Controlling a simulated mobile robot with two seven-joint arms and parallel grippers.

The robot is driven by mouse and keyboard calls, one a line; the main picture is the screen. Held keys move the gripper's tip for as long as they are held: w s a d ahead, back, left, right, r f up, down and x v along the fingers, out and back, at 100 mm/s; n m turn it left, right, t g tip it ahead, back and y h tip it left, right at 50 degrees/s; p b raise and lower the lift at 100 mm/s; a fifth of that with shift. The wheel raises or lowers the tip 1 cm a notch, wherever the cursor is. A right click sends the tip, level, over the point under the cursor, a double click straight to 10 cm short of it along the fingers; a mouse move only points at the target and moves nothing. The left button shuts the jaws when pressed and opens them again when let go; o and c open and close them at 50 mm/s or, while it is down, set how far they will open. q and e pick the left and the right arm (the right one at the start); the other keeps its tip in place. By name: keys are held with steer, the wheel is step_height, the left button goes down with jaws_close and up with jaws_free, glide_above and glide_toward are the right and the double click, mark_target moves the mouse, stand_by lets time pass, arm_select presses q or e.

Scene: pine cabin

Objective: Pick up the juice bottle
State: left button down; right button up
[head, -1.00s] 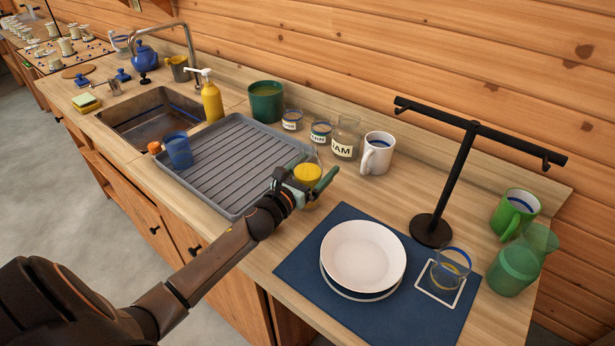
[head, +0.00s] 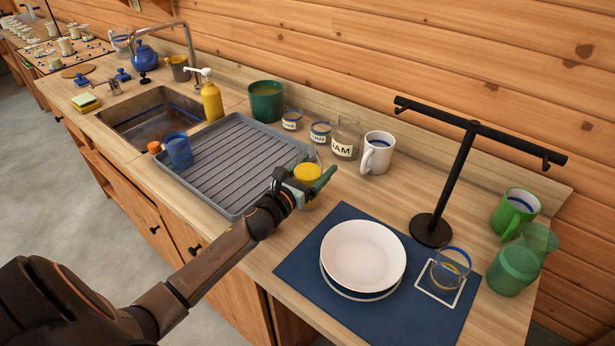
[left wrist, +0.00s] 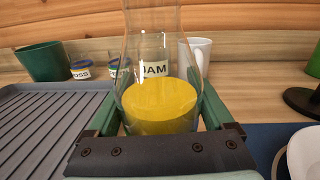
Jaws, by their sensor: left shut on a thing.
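The juice bottle (head: 309,175) is clear glass with yellow juice in its lower part. It stands upright on the counter between the grey drying tray and the blue mat. My left gripper (head: 318,180) is shut on it, with a green finger on either side. In the left wrist view the bottle (left wrist: 160,100) fills the space between the two fingers of the gripper (left wrist: 158,118). The bottle's top is cut off there. My right gripper does not show.
A JAM jar (head: 345,139) and a white mug (head: 377,153) stand behind the bottle. A white plate (head: 363,255) and black stand (head: 432,228) are to the right.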

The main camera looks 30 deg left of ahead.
mark_target(311, 166)
arm_select(q)
steer(key=shift+r, duration=0.3)
steer(key=shift+r+p, duration=0.55)
steer(key=shift+r, duration=0.85)
steer(key=shift+s+r, duration=0.15)
steer(key=shift+r, duration=0.15)
steer(key=s+r, duration=0.1)
steer(key=r, duration=0.1)
steer(key=s+d+r+p, duration=0.1)
steer(key=s, duration=0.1)
steer(key=s+d+r, duration=0.1)
steer(key=r, duration=0.1)
steer(key=shift+s+r+p, duration=0.25)
steer(key=shift+r+p, duration=0.05)
steer(key=s+d+r, duration=0.3)
steer(key=s, duration=0.5)
steer(key=shift+d+r, duration=0.15)
steer(key=shift+r, duration=0.1)
